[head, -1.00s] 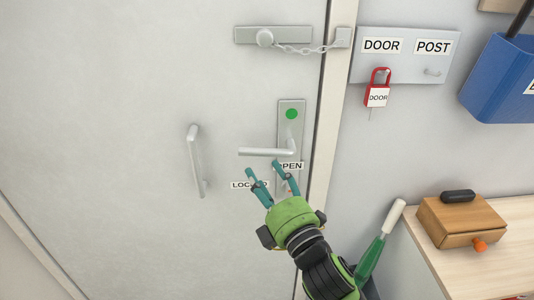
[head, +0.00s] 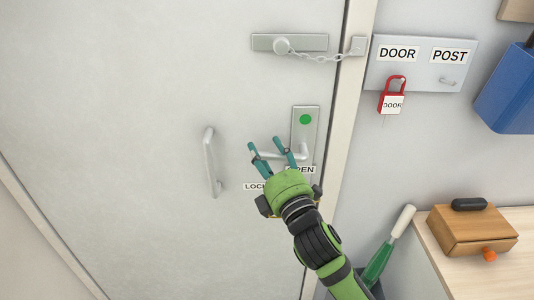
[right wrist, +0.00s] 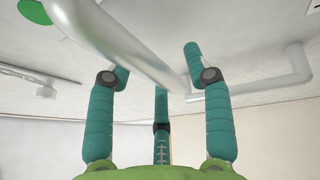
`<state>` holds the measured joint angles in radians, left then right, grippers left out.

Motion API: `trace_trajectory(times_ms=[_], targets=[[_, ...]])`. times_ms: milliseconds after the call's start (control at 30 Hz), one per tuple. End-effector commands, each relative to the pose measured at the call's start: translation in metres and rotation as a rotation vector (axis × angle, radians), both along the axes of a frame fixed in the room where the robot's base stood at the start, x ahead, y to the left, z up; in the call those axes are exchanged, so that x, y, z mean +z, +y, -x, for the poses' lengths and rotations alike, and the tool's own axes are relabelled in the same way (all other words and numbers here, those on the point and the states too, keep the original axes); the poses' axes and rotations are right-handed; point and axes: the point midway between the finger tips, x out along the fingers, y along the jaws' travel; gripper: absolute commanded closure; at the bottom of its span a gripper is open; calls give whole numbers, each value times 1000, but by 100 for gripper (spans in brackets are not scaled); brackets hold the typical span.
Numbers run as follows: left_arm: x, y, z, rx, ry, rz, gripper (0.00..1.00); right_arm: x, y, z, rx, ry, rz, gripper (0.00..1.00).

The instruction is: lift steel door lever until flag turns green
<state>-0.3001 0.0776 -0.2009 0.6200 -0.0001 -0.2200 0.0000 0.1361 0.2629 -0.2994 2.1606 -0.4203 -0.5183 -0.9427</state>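The steel lever (head: 303,149) is on the door's lock plate (head: 311,134) and looks about level. The round flag (head: 306,119) above it is green; it also shows at the top left of the right wrist view (right wrist: 34,11). My right gripper (head: 264,144) is open, its fingertips at the lever's height and partly hiding it. In the right wrist view the lever (right wrist: 132,48) runs diagonally between the spread fingers, close to the left one; I cannot tell whether they touch. My left gripper is not in view.
A fixed pull handle (head: 211,163) stands left of the lever. A chain latch (head: 290,43) is above. A red padlock (head: 393,94) hangs from a wall board (head: 421,64). A wooden box (head: 466,231) sits on a bench (head: 440,250) at lower right.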

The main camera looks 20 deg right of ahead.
Motion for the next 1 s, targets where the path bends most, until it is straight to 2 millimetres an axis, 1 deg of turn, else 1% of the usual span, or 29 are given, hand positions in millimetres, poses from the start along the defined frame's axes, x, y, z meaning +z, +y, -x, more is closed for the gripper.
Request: trace_trajectory(times_ms=[33,67,100,367,533,1000], targets=[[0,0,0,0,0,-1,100,0,0,0,0,0,0,72],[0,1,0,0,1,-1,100,0,0,0,0,0,0,84],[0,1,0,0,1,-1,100,0,0,0,0,0,0,100],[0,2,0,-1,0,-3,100,1,0,0,-1,-2,-6,100],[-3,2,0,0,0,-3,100,4,-1,0,-2,-15,-49,100],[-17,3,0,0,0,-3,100,27,-10,3,-3,-100,-337,100]])
